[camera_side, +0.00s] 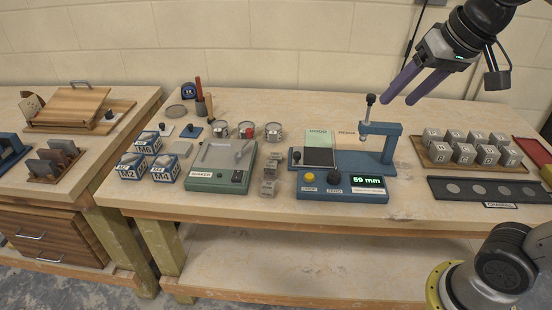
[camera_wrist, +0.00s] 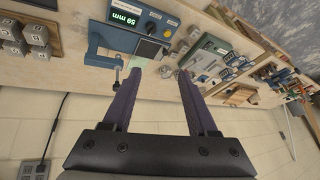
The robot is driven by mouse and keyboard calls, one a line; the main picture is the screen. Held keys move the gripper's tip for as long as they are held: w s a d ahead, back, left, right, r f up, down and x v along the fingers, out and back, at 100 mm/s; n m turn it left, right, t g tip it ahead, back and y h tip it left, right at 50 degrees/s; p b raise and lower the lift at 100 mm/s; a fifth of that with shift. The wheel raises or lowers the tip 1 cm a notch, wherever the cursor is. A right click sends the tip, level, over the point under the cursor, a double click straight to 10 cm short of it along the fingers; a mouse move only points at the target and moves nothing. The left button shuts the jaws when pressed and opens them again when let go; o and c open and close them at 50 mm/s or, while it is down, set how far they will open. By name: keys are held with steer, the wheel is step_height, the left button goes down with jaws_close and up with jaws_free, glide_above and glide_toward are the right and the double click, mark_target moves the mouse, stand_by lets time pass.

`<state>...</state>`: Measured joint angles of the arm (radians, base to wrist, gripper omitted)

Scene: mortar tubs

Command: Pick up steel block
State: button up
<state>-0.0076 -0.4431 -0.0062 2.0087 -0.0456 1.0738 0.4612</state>
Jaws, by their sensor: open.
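Several grey metallic cubes with lettered faces (camera_side: 464,155) sit on a wooden tray (camera_side: 437,165) at the right of the bench in the side view. Grey cubes also show at the left of the wrist view (camera_wrist: 35,33). A few smaller grey blocks (camera_side: 268,187) stand near the bench middle. I cannot tell which one is the steel block. My gripper (camera_side: 398,101) has two purple fingers, spread apart and empty, above and behind the blue measuring stand, left of the tray of cubes. In the wrist view its fingers (camera_wrist: 159,72) point towards the bench.
The blue stand (camera_side: 385,150) has a display reading 59 mm. A green device (camera_side: 216,182) and labelled boxes (camera_side: 132,168) lie to its left. A dark strip with round discs (camera_side: 485,188) lies in front of the tray. Bare bench shows along the front edge.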

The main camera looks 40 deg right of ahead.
steer(key=w+r+m, duration=0.1)
steer(key=w+r, duration=0.1)
steer(key=w, duration=0.6)
steer(key=m+g, duration=0.2)
steer(key=g, duration=0.3)
glide_above(276, 156)
steer(key=shift+h, duration=0.3)
steer(key=f, duration=2.7)
steer(key=shift+s+f, duration=0.25)
steer(key=shift+f, duration=0.1)
step_height(276, 156, down, 5)
steer(key=shift+w+a+f, duration=0.1)
steer(key=shift+w+f+t, duration=0.1)
steer(key=shift+f+t, duration=0.2)
steer(key=shift+f, duration=0.25)
jaws_close()
